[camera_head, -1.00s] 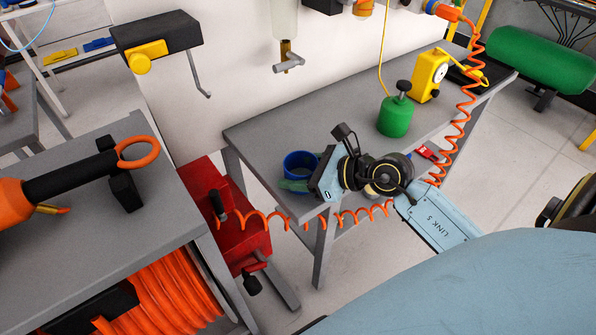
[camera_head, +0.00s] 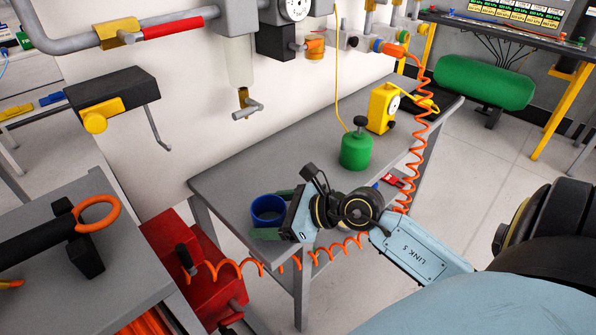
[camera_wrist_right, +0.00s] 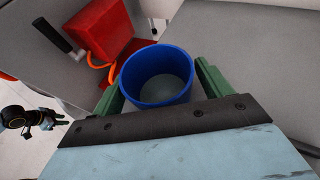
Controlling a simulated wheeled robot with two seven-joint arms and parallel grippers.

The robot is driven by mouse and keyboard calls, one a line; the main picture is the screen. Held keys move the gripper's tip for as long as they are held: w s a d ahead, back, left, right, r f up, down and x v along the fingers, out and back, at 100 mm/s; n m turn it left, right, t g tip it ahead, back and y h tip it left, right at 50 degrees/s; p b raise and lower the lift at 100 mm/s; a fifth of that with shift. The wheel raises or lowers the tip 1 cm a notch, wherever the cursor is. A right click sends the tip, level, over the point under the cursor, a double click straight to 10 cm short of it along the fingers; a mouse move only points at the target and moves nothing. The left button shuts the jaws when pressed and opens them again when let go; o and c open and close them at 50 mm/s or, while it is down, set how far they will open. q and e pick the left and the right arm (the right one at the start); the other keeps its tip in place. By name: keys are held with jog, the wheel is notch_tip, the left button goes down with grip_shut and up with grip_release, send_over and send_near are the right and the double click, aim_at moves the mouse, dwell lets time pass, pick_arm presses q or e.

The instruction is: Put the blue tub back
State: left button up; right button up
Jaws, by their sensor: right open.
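The blue tub (camera_head: 267,212) stands upright at the near left end of the grey table (camera_head: 235,176). My right gripper (camera_head: 265,214) is open, with one green finger on either side of the tub. In the right wrist view the tub (camera_wrist_right: 157,77) sits between the two fingers, its open top facing the camera and its inside empty. A small gap shows by the right finger; whether the left finger touches is unclear. My left gripper (camera_wrist_right: 60,119) appears small at the left of the right wrist view, away from the tub; its opening is too small to judge.
A green canister (camera_head: 356,150) and a yellow device (camera_head: 383,107) stand farther back on the table. A coiled orange hose (camera_head: 335,247) hangs along the table's front, by a red machine (camera_head: 190,262). Clear tabletop lies behind the tub.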

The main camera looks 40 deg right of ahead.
pick_arm(q)
jog(key=shift+s+a+f+p, duration=0.2)
jog(key=shift+s+f+p, duration=0.25)
jog(key=shift+s+f, duration=0.75)
pick_arm(e)
jog(key=v, duration=1.1)
